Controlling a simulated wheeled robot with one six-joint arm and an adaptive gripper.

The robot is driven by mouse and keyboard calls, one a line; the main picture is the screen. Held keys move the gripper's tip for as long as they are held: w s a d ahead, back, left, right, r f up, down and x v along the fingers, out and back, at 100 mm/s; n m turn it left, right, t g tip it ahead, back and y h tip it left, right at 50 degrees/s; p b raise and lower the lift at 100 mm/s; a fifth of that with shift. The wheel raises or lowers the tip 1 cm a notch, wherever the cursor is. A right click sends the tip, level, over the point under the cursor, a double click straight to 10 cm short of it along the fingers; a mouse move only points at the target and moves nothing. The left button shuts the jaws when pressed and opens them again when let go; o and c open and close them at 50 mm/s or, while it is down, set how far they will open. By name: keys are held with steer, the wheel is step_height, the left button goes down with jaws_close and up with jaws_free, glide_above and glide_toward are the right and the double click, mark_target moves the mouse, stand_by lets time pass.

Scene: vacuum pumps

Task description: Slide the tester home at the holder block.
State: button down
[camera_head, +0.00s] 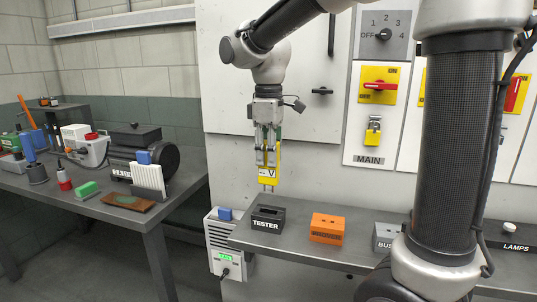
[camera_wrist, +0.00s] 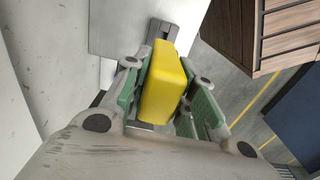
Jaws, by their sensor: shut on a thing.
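The tester (camera_head: 268,174) is yellow with a "V" label and two prongs pointing down. My gripper (camera_head: 267,160) is shut on its upper part and holds it upright in the air. The holder block (camera_head: 266,220) is black, labelled "TESTER", with a dark slot in its top. It stands at the left end of the grey bench, below the tester, with a clear gap between them. In the wrist view the yellow tester (camera_wrist: 166,88) sits between the green-padded fingers, and its lower end is hidden.
An orange block (camera_head: 328,228) and a grey block (camera_head: 385,238) stand to the right on the bench (camera_head: 297,250). The wall panel behind carries a red-and-yellow switch (camera_head: 379,86) and a yellow padlock (camera_head: 373,132). A cluttered table (camera_head: 105,215) stands at left.

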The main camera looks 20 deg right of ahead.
mark_target(268, 170)
steer(key=shift+f, duration=0.1)
steer(key=shift+f, duration=2.25)
